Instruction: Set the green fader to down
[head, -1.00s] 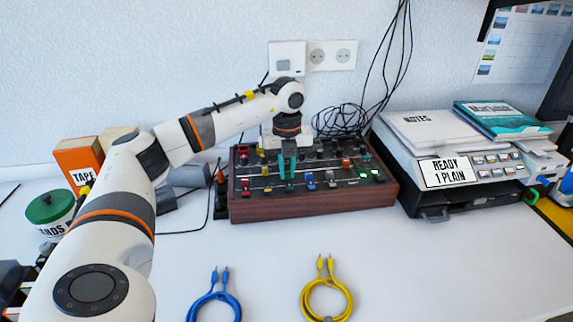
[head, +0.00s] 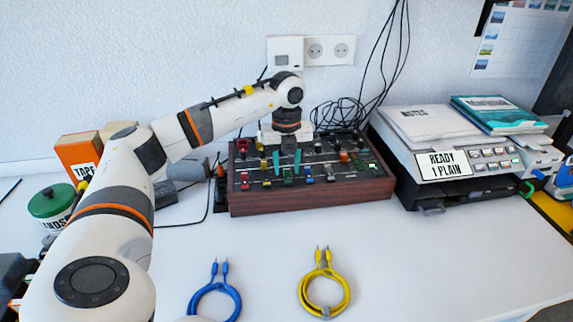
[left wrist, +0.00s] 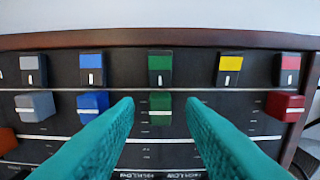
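The green fader cap (left wrist: 160,108) sits in its slot in the left wrist view, close to the green button (left wrist: 160,66). Scale marks run from it toward the picture's bottom. My left gripper (left wrist: 163,103) is open, with one teal finger on each side of the cap and gaps on both sides. In the head view the left gripper (head: 287,160) points down over the mixer panel (head: 305,197), its fingers apart; the green fader (head: 287,172) shows near the front row of buttons. My right gripper is not in view.
A blue fader (left wrist: 93,103) and a grey fader (left wrist: 35,106) stand left of the green one in the wrist view, a red fader (left wrist: 284,106) to the right. Blue (head: 215,293) and yellow (head: 324,290) cables lie in front of the mixer.

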